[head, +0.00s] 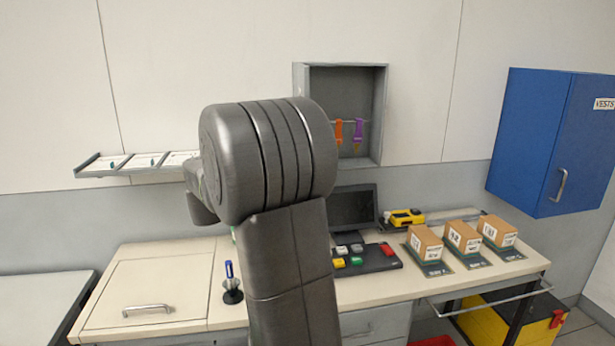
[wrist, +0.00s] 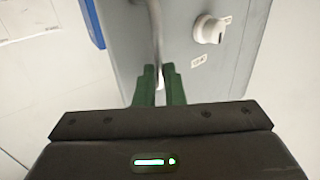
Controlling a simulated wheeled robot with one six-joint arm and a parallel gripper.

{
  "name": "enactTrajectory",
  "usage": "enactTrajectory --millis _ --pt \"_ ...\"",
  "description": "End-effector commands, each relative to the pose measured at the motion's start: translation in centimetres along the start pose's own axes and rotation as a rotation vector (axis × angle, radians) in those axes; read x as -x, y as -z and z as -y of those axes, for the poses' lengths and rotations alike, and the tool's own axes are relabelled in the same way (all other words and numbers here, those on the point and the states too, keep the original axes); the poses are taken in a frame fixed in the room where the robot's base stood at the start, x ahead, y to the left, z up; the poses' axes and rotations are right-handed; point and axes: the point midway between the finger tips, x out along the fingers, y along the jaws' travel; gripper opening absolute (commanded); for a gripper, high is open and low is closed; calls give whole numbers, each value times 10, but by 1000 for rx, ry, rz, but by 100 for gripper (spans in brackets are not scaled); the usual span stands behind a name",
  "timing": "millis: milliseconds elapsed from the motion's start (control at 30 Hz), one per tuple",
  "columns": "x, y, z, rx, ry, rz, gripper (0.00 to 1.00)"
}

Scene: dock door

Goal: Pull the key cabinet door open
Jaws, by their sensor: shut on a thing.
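The key cabinet (head: 345,90) is a grey box on the back wall, its inside open to view in the head view. An orange key tag (head: 339,132) and a purple key tag (head: 358,132) hang inside it. My arm hides the lower left of the cabinet; I cannot make out the door in the head view. In the wrist view, the grey door panel (wrist: 190,65) carries a vertical bar handle (wrist: 155,30) and a white knob (wrist: 209,29). My gripper (wrist: 158,80) has its green fingers shut on the handle; the head view hides them behind my arm.
A wall shelf (head: 140,165) is at left. A blue cabinet (head: 535,140) hangs at right. The desk below holds a monitor (head: 354,207), a button panel (head: 365,260), a yellow device (head: 405,217), several cartons (head: 463,237) and a pen in a stand (head: 232,290).

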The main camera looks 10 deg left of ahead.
Motion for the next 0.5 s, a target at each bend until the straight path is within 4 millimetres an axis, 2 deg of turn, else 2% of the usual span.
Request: enactTrajectory --millis 33,200,500 --pt "3 7 11 -7 -10 -13 0" --pt "12 7 24 -8 -81 -12 0" --pt "18 9 33 -10 -139 -12 0"
